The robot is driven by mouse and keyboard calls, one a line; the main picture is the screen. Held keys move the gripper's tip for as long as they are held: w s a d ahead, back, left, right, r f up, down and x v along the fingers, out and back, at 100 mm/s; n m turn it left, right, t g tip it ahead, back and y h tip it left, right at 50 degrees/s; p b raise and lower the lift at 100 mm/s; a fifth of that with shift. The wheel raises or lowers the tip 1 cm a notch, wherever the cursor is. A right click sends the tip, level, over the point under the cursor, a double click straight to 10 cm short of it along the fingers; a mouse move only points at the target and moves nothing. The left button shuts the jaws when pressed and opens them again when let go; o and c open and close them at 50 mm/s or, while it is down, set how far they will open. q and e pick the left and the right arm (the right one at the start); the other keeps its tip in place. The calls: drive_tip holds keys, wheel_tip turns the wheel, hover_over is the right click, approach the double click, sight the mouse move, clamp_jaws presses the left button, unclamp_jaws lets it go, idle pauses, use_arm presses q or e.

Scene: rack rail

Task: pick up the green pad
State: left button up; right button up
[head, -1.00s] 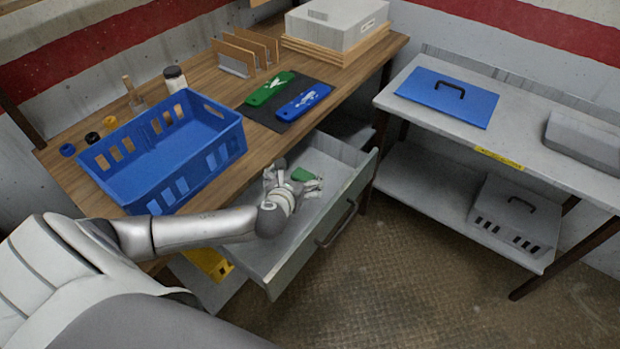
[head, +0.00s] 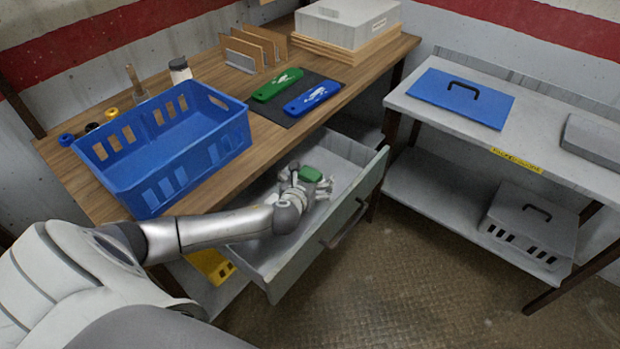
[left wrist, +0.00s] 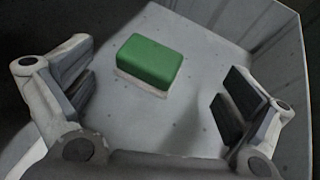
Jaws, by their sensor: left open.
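The green pad (head: 311,174) lies in the open grey drawer (head: 345,152) under the wooden workbench. In the left wrist view the green pad (left wrist: 150,60) is a green block with a pale underside, resting on the drawer floor (left wrist: 185,120). My left gripper (head: 308,186) is inside the drawer. In the left wrist view its fingers (left wrist: 155,90) are spread wide, with the pad between and beyond them, touching neither. My right gripper is not in view.
A blue crate (head: 165,165) stands on the workbench, with a green tool (head: 278,85) and a blue tool (head: 312,98) on a dark mat. The drawer walls surround my gripper. A grey shelf unit (head: 440,190) stands to the right.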

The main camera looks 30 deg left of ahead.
sight(310, 174)
use_arm(q)
drive_tip(key=shift+a+x, duration=0.15)
drive_tip(key=shift+x, duration=1.2)
drive_tip(key=shift+a+x, duration=0.2)
drive_tip(key=shift+x, duration=1.2)
drive_tip(key=shift+s, duration=0.15)
drive_tip(key=c, duration=1.1)
